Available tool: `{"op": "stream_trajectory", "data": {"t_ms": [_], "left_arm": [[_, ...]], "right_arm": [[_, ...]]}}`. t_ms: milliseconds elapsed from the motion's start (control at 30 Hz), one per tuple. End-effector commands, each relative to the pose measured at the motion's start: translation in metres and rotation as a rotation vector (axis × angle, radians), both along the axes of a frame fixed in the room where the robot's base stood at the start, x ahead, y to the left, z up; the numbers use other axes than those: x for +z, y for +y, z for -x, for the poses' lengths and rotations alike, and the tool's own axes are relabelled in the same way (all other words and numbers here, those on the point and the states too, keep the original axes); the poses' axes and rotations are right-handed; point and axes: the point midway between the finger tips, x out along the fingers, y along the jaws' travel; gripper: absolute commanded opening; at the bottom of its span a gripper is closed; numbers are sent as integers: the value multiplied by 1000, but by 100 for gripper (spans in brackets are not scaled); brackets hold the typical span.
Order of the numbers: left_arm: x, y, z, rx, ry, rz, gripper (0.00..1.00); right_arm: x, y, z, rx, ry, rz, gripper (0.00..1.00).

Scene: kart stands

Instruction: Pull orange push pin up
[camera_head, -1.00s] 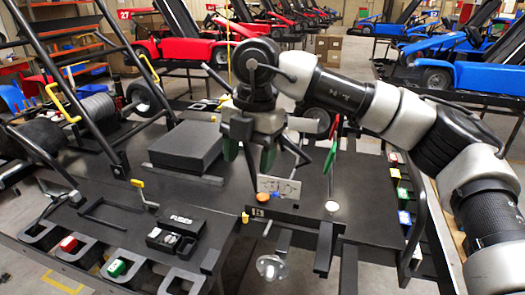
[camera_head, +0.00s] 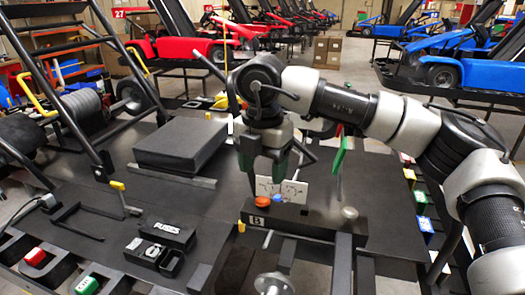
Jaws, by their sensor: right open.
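A round orange knob (camera_head: 263,202), which looks like the orange push pin, sits on the black block labelled B at the front edge of the black table. A small yellow-orange peg (camera_head: 241,226) stands at the edge to the left. My right gripper (camera_head: 270,178) comes in from the right and points down just above and behind the orange knob. Its green-tipped fingers are open and hold nothing. I cannot tell whether they touch the white card behind the knob. My left gripper is not in view.
A white card (camera_head: 292,191) with drawn lines stands behind the knobs. A black box (camera_head: 181,144), a FUSES holder (camera_head: 168,234) and a yellow-topped lever (camera_head: 117,186) are to the left. A green upright flag (camera_head: 339,157) stands to the right. The table between is clear.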

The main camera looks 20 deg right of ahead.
Motion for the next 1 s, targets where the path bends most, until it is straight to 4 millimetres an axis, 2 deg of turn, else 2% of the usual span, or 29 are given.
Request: {"op": "stream_trajectory", "data": {"t_ms": [200,400,600,800,833,1000], "left_arm": [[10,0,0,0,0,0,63],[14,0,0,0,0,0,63],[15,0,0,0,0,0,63],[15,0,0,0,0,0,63],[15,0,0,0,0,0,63],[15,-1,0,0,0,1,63]], "right_arm": [[-40,-1,0,-1,4,2,63],[-64,0,0,-1,1,1,63],[-73,0,0,0,0,0,63],[-74,0,0,0,-1,-1,63],[-73,0,0,0,-1,-1,61],[-73,0,0,0,-1,-1,35]]}}
